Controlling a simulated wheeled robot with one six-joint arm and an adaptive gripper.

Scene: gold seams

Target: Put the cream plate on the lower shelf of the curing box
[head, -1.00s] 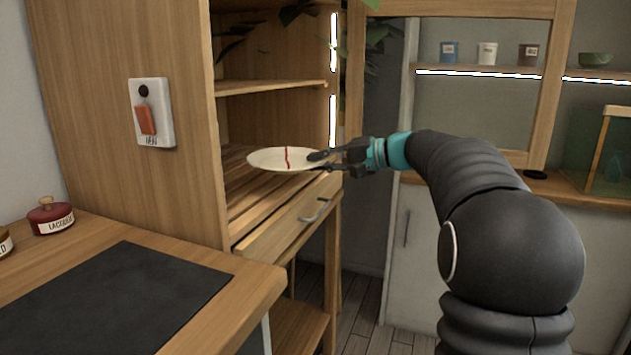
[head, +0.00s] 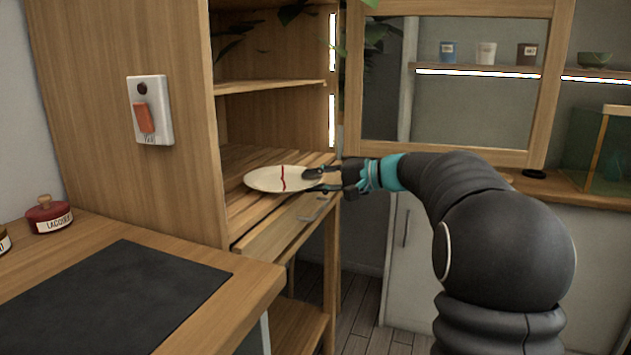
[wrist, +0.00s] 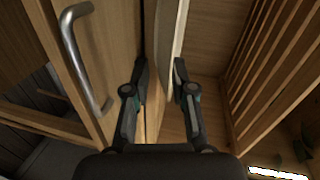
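The cream plate (head: 265,180), with a red seam across it, is roughly level at the front of the wooden curing box (head: 110,60). My gripper (head: 316,181) is shut on the plate's right rim, one finger above and one below. The plate is over the front part of the slatted lower shelf (head: 240,208); I cannot tell whether it touches the slats. In the wrist view the plate (wrist: 172,50) shows nearly edge-on between the fingertips (wrist: 160,80). The upper shelf (head: 270,87) is above and looks empty.
A front panel with a metal handle (wrist: 80,60) is just below the lower shelf. A glazed wooden-framed door (head: 545,85) stands to the right. A switch with an orange tag (head: 143,118) is on the box's side. A dark mat (head: 110,300) and a red lacquer pot (head: 48,216) are on the left counter.

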